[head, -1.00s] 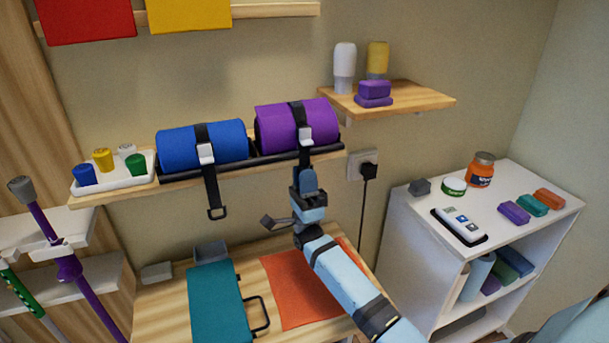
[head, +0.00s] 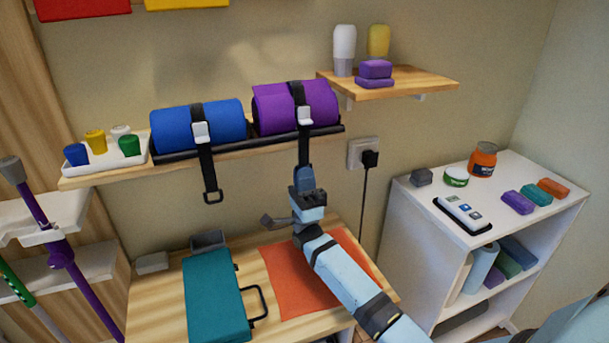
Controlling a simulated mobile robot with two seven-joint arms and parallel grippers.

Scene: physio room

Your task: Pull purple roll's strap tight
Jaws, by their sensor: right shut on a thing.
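The purple roll (head: 325,101) lies on the wall shelf, right of the blue roll (head: 172,127). A dark strap (head: 297,92) runs over its middle to a pale buckle (head: 304,116) on its front. The strap's tail (head: 303,148) hangs straight down below the shelf edge. My right gripper (head: 304,176) is shut on the tail's lower end, below the shelf. The tail's end is hidden in the jaws. The roll's surface dips near the strap and bulges at its left. My left gripper is not in view.
A teal case (head: 217,300) and an orange mat (head: 335,262) lie on the wooden table below. A power plug (head: 369,158) sits right of my gripper. A white cabinet (head: 425,205) stands at right.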

